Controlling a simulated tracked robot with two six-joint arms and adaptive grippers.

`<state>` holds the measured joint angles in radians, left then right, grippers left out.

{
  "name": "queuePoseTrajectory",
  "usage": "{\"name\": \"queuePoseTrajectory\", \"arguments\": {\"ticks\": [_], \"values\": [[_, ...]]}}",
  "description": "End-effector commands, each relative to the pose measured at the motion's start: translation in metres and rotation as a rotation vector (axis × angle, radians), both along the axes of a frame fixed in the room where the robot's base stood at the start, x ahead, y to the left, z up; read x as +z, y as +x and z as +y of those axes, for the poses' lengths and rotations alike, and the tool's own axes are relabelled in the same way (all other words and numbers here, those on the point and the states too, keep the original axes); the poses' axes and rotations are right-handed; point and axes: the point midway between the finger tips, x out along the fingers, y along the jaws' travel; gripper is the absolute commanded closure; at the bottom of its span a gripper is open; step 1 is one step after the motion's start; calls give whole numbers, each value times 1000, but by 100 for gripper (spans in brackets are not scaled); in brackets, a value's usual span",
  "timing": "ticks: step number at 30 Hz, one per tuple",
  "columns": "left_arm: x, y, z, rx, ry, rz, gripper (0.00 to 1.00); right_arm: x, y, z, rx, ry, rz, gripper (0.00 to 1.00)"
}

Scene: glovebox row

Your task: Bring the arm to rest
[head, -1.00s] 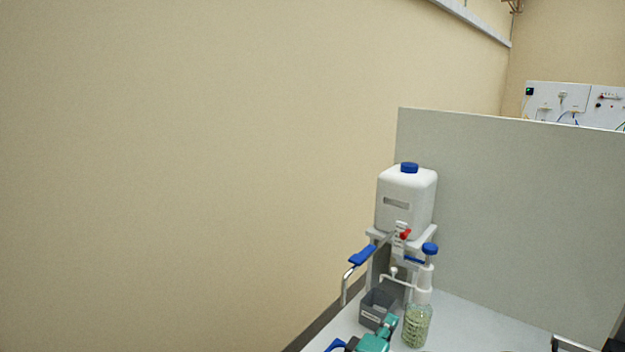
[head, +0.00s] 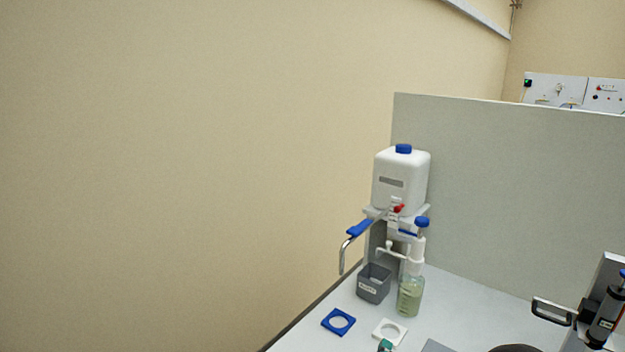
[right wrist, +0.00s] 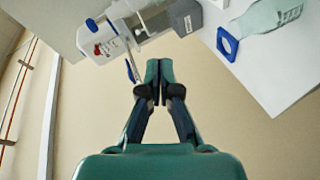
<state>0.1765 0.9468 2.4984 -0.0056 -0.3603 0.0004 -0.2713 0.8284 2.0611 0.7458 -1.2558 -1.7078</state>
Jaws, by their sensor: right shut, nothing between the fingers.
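My right gripper (head: 385,346) shows only as a small green tip at the bottom edge of the head view, in front of a white square ring on the bench. In the right wrist view the right gripper (right wrist: 158,72) has its green fingertips together, with nothing between them. The rest of my right arm is outside the head view. My left gripper is in neither view.
A white canister (head: 401,181) with a tap stands on a rack. Below are a grey bin (head: 374,284), a bottle (head: 410,297), a blue ring (head: 338,322) and a white ring (head: 390,332). A grey partition (head: 500,190) stands behind; equipment (head: 605,310) is at right.

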Motion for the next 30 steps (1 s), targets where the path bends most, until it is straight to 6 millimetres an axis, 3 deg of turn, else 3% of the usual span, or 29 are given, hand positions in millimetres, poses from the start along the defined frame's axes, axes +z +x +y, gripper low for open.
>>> {"name": "queuePoseTrajectory", "arguments": {"ticks": [1, 5, 8, 12, 16, 21, 24, 30], "values": [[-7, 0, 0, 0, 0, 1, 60, -23, -4, -1, 12, 57, 25, 100], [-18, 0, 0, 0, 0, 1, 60, -80, -20, 1, 36, 256, 105, 100], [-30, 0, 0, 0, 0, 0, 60, -138, -47, 4, 26, 466, 211, 100], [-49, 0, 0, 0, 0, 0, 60, -224, -111, 11, -77, 810, 429, 100], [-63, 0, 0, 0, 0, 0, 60, -282, -185, 20, -263, 1080, 649, 100], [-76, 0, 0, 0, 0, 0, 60, -318, -268, 29, -526, 1284, 872, 100], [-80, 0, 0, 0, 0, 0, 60, -324, -297, 32, -633, 1336, 947, 100], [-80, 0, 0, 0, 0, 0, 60, -325, -314, 34, -701, 1362, 989, 100]]}}
